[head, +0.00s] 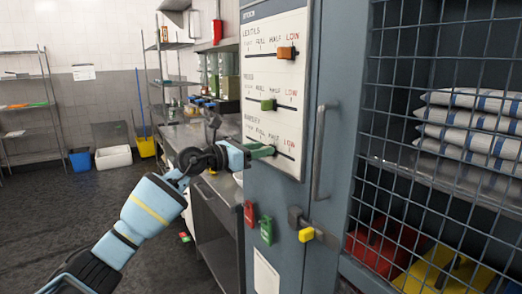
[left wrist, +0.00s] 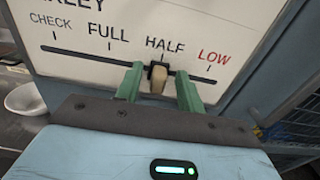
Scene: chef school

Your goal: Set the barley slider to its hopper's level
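The white slider panel (head: 272,85) is on the grey cabinet, with three rows, the lowest marked barley. My left gripper (head: 262,151) is at the barley row and hides its knob in the head view. In the left wrist view, the beige barley slider knob (left wrist: 158,79) sits on its track just below HALF, with LOW to its right. The green fingers of my left gripper (left wrist: 160,84) stand on either side of the knob, with a small gap visible on each side. The tall clear containers (head: 212,68) at the back are too small to read a level. My right gripper is not in view.
An orange knob (head: 287,53) sits near LOW in the top row, and a green knob (head: 268,104) sits in the middle row. A vertical handle (head: 319,150) is right of the panel. A mesh cage (head: 440,120) stands at right.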

